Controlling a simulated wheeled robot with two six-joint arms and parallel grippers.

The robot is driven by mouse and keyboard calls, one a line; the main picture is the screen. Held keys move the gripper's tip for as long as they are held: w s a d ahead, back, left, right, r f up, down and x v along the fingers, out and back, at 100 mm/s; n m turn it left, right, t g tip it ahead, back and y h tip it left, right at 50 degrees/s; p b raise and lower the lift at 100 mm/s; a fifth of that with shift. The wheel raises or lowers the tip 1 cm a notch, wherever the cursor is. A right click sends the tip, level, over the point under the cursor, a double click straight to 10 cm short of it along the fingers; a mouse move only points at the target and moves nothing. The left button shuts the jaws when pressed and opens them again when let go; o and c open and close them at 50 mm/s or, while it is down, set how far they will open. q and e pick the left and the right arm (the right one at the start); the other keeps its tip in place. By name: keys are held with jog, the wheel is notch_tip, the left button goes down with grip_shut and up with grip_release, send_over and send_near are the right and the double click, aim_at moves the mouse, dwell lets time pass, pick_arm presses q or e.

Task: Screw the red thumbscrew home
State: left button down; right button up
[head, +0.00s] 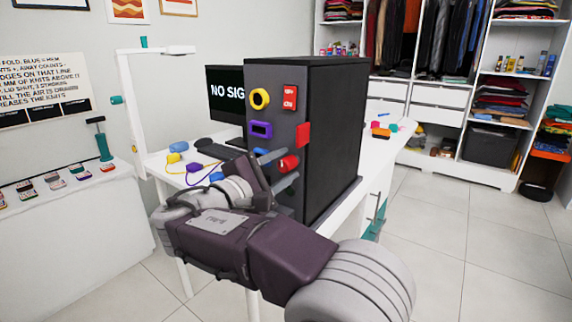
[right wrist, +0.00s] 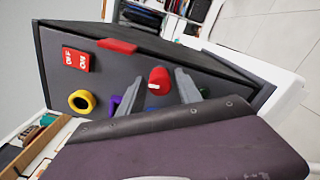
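The red thumbscrew (head: 288,164) sits low on the grey front panel of a black computer tower (head: 335,130). In the right wrist view, the thumbscrew (right wrist: 158,79) has a white mark on its end. My right gripper (head: 279,169) is open, with one finger on each side of the thumbscrew. In the right wrist view, gaps show between the screw and both fingers of my right gripper (right wrist: 158,88). How far the screw stands out from the panel is hard to tell. My left gripper is not in view.
The panel also carries a red on/off switch (head: 290,97), a yellow ring (head: 260,98), a purple socket (head: 261,130) and a red tab (head: 303,135). A monitor (head: 223,88) stands behind the tower. Loose cables with coloured plugs (head: 194,167) lie left on the white table (head: 158,164).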

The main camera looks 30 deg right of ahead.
grip_shut()
jog(key=shift+f+m+b, duration=0.15)
jog(key=shift+m+b, duration=0.25)
jog(key=shift+b, duration=0.3)
jog(key=m+b, duration=0.5)
jog(key=shift+m+b, duration=0.3)
jog(key=shift+m, duration=0.1)
jog(key=m+b, duration=0.4)
jog(key=m, duration=0.1)
jog(key=shift+m+b, duration=0.3)
jog(key=m+b, duration=0.2)
jog(key=m, duration=0.1)
jog(key=shift+m, duration=0.4)
jog(key=shift+m+b, duration=0.45)
jog(key=shift+m, duration=0.05)
jog(key=o, duration=0.7)
grip_release()
